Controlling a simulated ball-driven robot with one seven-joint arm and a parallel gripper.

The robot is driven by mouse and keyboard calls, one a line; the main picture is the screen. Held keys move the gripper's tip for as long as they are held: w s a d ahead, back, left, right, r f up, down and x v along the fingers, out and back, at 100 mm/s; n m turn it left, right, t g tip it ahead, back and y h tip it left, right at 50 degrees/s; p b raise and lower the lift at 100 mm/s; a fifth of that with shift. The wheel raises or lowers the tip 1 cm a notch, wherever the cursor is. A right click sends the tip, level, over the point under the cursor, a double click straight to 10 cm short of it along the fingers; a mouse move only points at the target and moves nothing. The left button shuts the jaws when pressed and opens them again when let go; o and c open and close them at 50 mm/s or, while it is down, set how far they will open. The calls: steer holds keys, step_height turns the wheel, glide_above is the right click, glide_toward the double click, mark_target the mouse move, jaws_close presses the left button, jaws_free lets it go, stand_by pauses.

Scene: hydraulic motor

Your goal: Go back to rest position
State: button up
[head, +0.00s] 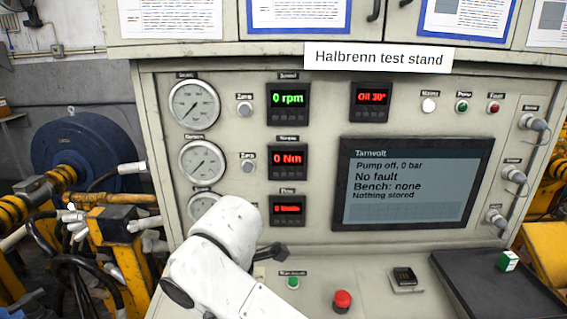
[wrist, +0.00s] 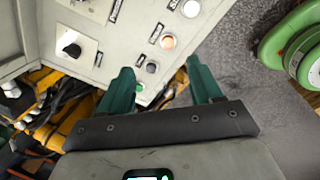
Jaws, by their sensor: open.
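My white arm (head: 226,262) reaches up in front of the lower left of the test stand panel (head: 240,195) in the head view. It hides part of the lowest gauge. In the wrist view my gripper (wrist: 160,85) has two green fingers spread apart with nothing between them. Beyond the fingers is a light panel with a dark button (wrist: 151,68), a lit button (wrist: 168,41) and a black knob (wrist: 72,50). I cannot tell whether a finger touches the panel.
The screen (head: 412,185) reads "Pump off, 0 bar", "No fault". A red mushroom button (head: 342,300) and a green button (head: 293,282) sit on the desk. A green-white cube (head: 507,260) lies on a dark mat (head: 490,285). Hoses crowd the left. A green round machine (wrist: 295,45) stands right in the wrist view.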

steer(key=s+d+f+m+y, duration=0.1)
steer(key=d+f+m, duration=0.1)
steer(key=m, duration=0.1)
steer(key=s+d+f+m+y, duration=0.1)
steer(key=d+f+m, duration=0.2)
steer(key=s+d+f+m+y, duration=0.1)
steer(key=d+f+m, duration=0.1)
steer(key=f+m, duration=0.1)
steer(key=shift+s+d+m+t+y, duration=0.2)
steer(key=shift+s+m+t+y, duration=0.15)
steer(key=shift+m, duration=0.25)
steer(key=s+d+f+m+t+h, duration=0.1)
steer(key=s+d+f+m+h, duration=0.15)
steer(key=s+d+m, duration=0.45)
steer(key=s+d+f+m+t+h, duration=0.1)
steer(key=s+d+f+m, duration=0.25)
steer(key=d, duration=0.85)
steer(key=s+d+f+m+h, duration=0.1)
steer(key=s+d+f+m, duration=0.2)
steer(key=s+d+m, duration=0.45)
steer(key=s+d+f+g+b, duration=0.1)
steer(key=s+f+g+b, duration=0.1)
steer(key=s+f, duration=0.2)
steer(key=s+d+f+n+g+b, duration=0.1)
steer(key=s+f+b, duration=0.2)
steer(key=f, duration=0.4)
steer(key=shift+s+d+g, duration=0.25)
steer(key=shift+s+g, duration=0.1)
steer(key=shift+s, duration=0.5)
